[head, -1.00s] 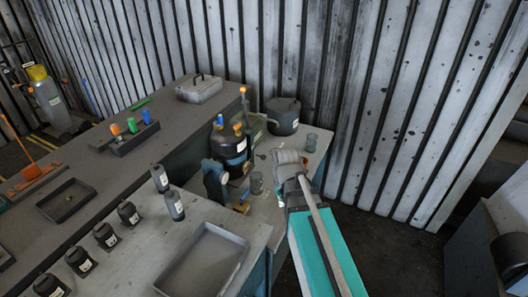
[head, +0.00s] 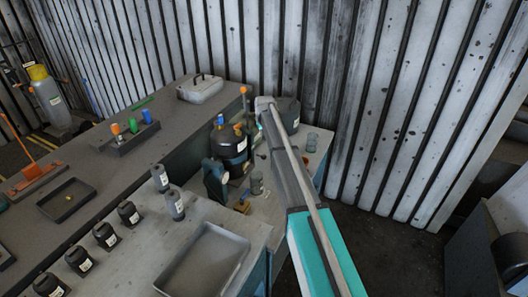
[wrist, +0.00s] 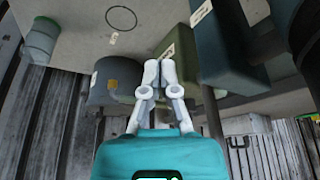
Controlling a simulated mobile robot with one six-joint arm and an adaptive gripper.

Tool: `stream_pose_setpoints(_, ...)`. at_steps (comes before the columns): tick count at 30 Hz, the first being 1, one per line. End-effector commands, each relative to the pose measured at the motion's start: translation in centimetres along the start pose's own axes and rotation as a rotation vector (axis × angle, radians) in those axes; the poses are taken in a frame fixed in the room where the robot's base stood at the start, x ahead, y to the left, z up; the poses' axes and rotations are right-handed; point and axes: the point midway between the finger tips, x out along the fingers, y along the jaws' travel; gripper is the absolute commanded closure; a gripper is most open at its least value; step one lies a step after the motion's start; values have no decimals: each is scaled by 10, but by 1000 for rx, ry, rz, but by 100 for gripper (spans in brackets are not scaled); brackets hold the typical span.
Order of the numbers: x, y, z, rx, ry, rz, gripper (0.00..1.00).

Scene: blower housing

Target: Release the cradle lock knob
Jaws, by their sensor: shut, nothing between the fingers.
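I cannot tell which part is the cradle lock knob. My gripper is at the end of my arm (head: 264,104), just right of and behind the housing; its fingers are hard to make out there. In the wrist view my gripper (wrist: 158,64) has its fingers together and empty, in front of a green box (wrist: 177,62). No knob is clear there.
A dark lidded pot (head: 290,116) is close to my arm's end; it also shows in the wrist view (wrist: 112,85). A dark teal block (wrist: 222,45) is right of my fingers. The corrugated wall is behind.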

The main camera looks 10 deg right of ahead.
Motion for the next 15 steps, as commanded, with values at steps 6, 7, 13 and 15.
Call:
stream_pose_setpoints(6,0,1,0,1,0,0,100)
stream_pose_setpoints(7,0,1,0,1,0,0,100)
stream_pose_setpoints(13,2,1,1,1,-1,0,100)
stream_pose_setpoints(15,4,1,1,1,-1,1,100)
